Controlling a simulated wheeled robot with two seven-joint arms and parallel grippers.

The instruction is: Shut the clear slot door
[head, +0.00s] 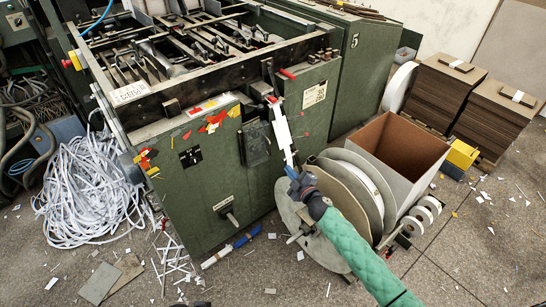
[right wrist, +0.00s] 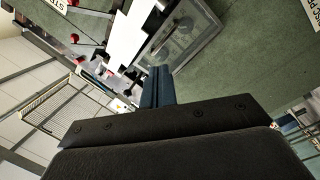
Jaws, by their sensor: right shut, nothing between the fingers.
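The clear slot door (head: 256,143) is a small framed see-through panel on the green front of the feeder machine. In the right wrist view it appears as a grey-framed clear panel (right wrist: 185,38) just beyond my fingers. I cannot tell whether it stands ajar or flush. My right gripper (head: 291,172) is shut and empty, in front of the machine, below and to the right of the door. Its blue fingers (right wrist: 157,84) are held together in the right wrist view. They seem apart from the door. My left gripper is not in view.
A white strip (head: 281,125) hangs right of the door, close above my right gripper. Large reels (head: 350,185) and an open box (head: 430,174) stand to the right. Tangled white strips (head: 85,190) lie on the floor at left, with scraps scattered around.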

